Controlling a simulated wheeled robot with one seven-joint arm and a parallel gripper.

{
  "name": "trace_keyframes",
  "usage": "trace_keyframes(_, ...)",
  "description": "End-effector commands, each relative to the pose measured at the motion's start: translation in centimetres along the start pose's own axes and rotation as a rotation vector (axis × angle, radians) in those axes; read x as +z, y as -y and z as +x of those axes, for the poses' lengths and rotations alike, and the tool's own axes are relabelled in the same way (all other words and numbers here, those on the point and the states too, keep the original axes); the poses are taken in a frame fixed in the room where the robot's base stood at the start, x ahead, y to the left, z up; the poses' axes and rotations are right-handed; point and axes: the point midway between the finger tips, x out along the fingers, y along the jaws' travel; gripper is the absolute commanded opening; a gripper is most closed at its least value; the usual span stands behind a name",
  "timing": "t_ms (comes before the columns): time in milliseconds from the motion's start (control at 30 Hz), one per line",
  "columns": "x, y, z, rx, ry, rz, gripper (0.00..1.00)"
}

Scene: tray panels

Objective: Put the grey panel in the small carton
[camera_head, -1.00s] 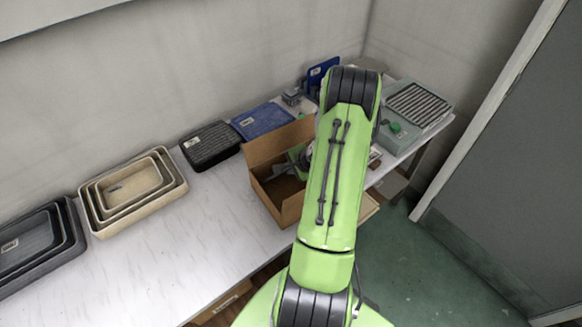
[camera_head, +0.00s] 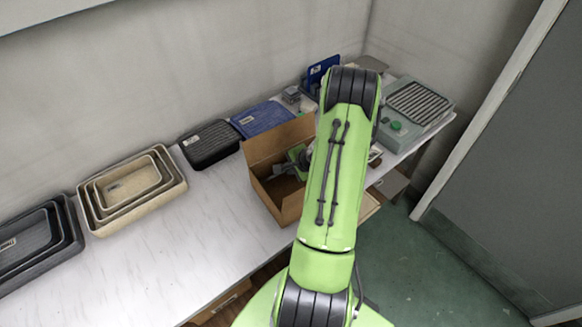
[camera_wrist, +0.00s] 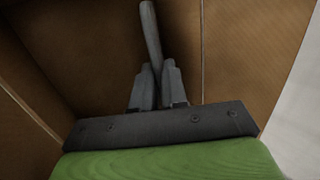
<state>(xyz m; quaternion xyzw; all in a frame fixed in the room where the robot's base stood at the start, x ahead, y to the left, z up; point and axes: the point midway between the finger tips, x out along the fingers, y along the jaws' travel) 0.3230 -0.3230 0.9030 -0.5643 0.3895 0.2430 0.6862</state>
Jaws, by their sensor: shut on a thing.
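The small carton (camera_head: 262,188) is an open brown cardboard box on the white table, with a flap raised at its back. My gripper (camera_wrist: 157,72) is inside the carton, partly hidden by my arm in the head view. In the wrist view its fingers are shut on the grey panel (camera_wrist: 150,30), seen as a narrow strip nearly edge-on between and beyond the fingertips. Brown carton walls surround it there. I cannot tell whether the panel touches the carton's floor.
Nested cream trays (camera_head: 172,187) and dark grey trays (camera_head: 72,238) stand at the left. A black tray (camera_head: 209,145) and a blue tray (camera_head: 262,119) lie behind the carton. A grey machine (camera_head: 440,120) with a green button is at the right. The table's front left is clear.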

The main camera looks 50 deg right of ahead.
Motion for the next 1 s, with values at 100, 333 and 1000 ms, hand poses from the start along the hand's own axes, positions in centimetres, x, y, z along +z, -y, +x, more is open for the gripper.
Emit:
trace_keyframes(100, 0.0, 0.0, 0.0, -0.001, 0.000, 0.000, 0.00)
trace_keyframes(333, 0.0, 0.0, 0.0, 0.000, 0.000, 0.000, 0.16)
trace_keyframes(1000, -0.1, 0.1, -4.0, -0.002, -0.005, 0.001, 0.42)
